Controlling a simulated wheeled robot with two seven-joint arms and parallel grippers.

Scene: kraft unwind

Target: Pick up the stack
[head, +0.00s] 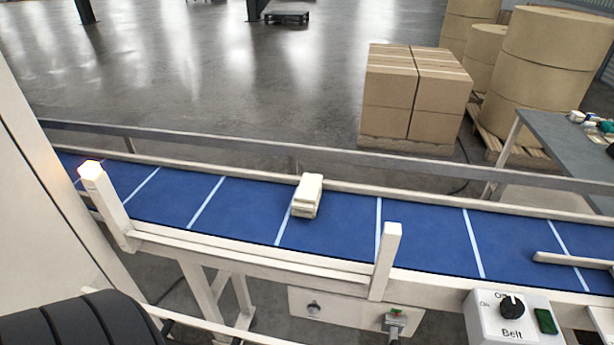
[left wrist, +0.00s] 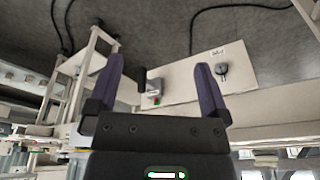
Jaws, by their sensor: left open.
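A small cream-white stack (head: 307,196) lies on the blue conveyor belt (head: 345,222), about the middle of the head view, close to one of the belt's white cross lines. My left gripper (left wrist: 158,85) shows in the left wrist view with its two dark purple fingers spread apart and nothing between them. It faces a pale panel with a knob, and the stack does not show in that view. Neither gripper shows in the head view, so the distance from gripper to stack cannot be told.
Pale rails and two posts (head: 385,262) edge the belt's near side. A belt control box (head: 512,318) with a black knob stands at lower right. Cardboard boxes (head: 415,92), brown rolls (head: 550,75) and a grey table (head: 570,145) stand behind. The belt around the stack is clear.

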